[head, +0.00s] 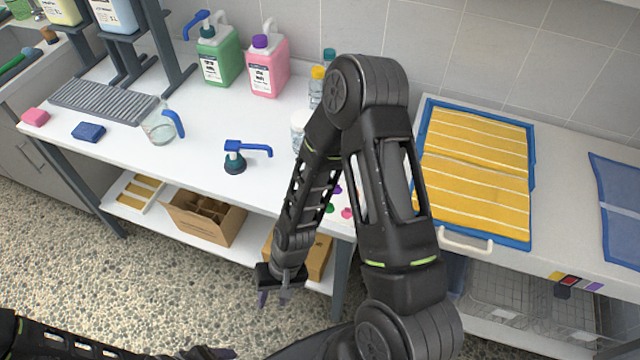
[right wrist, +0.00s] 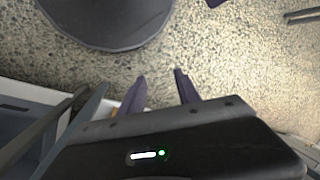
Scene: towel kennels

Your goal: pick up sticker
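Small coloured round dots, purple, green and pink, that look like stickers (head: 347,212) lie at the front right of the white table, partly hidden behind my right arm. My right gripper (head: 275,299) hangs in front of the table's front edge, over the floor, below and left of the dots. Its two purple fingers stand apart with nothing between them; the right wrist view shows the same gap (right wrist: 160,88) over pebbled floor. My left gripper (head: 222,353) only just shows at the bottom edge, and its fingers are too cut off to judge.
The white table (head: 200,150) carries a green jug (head: 218,58), a pink jug (head: 267,70), a blue pump head (head: 236,160) and a clear beaker (head: 160,125). Cardboard boxes (head: 205,218) stand on the shelf below. At right, a blue-edged tray (head: 530,180) holds yellow striped towels.

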